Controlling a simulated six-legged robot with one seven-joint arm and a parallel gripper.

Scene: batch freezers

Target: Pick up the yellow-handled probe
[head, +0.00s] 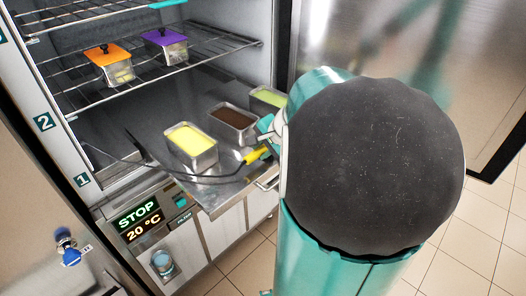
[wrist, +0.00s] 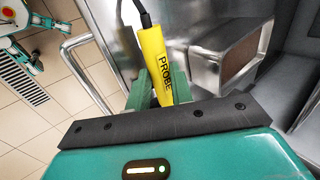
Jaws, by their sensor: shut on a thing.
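The yellow-handled probe (head: 257,154) is at the front right of the pulled-out steel shelf, with its dark cable running left into the cabinet. In the wrist view the yellow handle (wrist: 156,62), marked PROBE, stands between the green fingers of my gripper (wrist: 160,88). The gripper is shut on the handle. In the head view my gripper (head: 268,142) is mostly hidden behind my arm, and the probe's tip cannot be made out.
A pan of yellow mix (head: 192,158), a pan of brown mix (head: 234,124) and a pan of green mix (head: 268,98) stand on the shelf (head: 150,122) near the gripper. Orange-lidded (head: 107,55) and purple-lidded (head: 165,37) pans sit on the wire rack above. A rail handle (wrist: 66,48) is close by.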

